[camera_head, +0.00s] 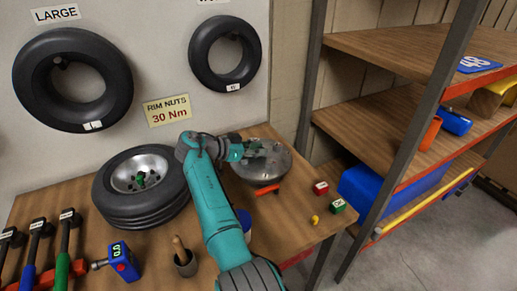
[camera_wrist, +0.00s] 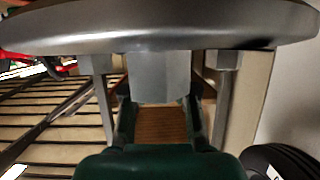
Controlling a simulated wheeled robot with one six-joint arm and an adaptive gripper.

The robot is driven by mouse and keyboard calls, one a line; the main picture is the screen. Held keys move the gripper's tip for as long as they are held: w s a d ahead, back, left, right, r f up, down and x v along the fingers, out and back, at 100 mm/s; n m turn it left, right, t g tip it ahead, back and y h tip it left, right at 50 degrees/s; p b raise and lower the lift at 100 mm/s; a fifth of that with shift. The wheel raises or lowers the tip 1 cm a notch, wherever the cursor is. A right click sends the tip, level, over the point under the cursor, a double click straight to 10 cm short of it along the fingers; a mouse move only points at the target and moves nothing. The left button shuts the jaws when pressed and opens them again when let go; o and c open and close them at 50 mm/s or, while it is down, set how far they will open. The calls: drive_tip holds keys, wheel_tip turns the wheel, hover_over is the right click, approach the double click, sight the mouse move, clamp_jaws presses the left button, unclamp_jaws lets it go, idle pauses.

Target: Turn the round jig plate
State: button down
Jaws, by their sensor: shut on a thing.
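The round jig plate (camera_head: 265,168) is a grey metal disc at the back right of the wooden bench. Its edge fills the top of the wrist view (camera_wrist: 160,38). My gripper (camera_head: 240,149) is at the plate's left side. In the wrist view my gripper (camera_wrist: 158,98) is shut on a grey block-like lug (camera_wrist: 158,78) just under the plate's rim. Grey posts stand to both sides of the lug below the plate. The top of the plate is partly hidden by my gripper in the head view.
A tyre on a rim (camera_head: 140,184) lies left of my arm. A shelf rack (camera_head: 400,130) stands at right.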

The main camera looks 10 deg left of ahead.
drive_tip(key=shift+f, duration=0.2)
drive_tip(key=c, duration=0.9)
unclamp_jaws()
drive_tip(key=shift+r, duration=0.1)
wheel_tip(320, 180, up, 10)
drive_tip(key=shift+f, duration=0.1)
drive_tip(key=shift+d, duration=0.1)
